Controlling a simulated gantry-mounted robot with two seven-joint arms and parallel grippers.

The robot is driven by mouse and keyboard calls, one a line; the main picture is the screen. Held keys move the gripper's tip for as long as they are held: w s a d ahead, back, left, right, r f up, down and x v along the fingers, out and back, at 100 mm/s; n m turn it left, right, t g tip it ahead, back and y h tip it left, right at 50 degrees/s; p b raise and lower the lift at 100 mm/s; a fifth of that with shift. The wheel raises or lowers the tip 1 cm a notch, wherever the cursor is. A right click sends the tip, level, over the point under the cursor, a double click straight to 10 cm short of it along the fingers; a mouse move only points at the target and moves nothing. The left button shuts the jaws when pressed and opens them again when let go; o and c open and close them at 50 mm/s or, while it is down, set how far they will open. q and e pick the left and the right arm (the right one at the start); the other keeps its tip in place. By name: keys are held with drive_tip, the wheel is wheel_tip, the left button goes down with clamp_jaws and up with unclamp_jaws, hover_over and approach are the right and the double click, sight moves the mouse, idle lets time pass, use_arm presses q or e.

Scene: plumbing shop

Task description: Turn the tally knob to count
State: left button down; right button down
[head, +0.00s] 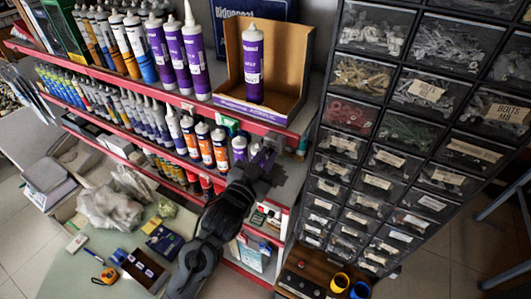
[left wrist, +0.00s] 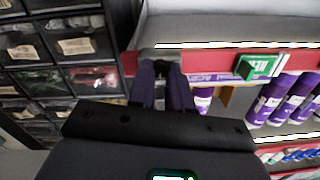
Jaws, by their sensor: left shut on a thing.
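My left gripper (head: 266,160) reaches up to the red front edge of the shelf, at its right end. The left wrist view shows its two dark fingers (left wrist: 162,88) against that edge, close together around a small dark piece (left wrist: 161,68), which I take for the tally knob. A grey housing (left wrist: 160,53) sits just beyond the fingertips. The fingers hide most of the knob, so its turn position cannot be read. In the head view my gripper and arm cover it. My right gripper is not in view.
The shelf (head: 140,78) holds rows of tubes, and a purple tube (head: 253,62) stands in a cardboard display box. A green-and-white tag (left wrist: 258,66) is on the shelf edge beside the gripper. A black drawer cabinet (head: 400,125) stands close on the right.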

use_arm(q)
drive_tip(key=shift+n, duration=0.4)
drive_tip(key=c, duration=1.1)
unclamp_jaws()
drive_tip(key=shift+o, duration=0.2)
drive_tip(key=shift+s+a, duration=0.2)
drive_tip(key=shift+s, duration=0.25)
drive_tip(key=b+v, duration=0.2)
drive_tip(key=v, duration=0.8)
drive_tip(key=shift+b, duration=0.3)
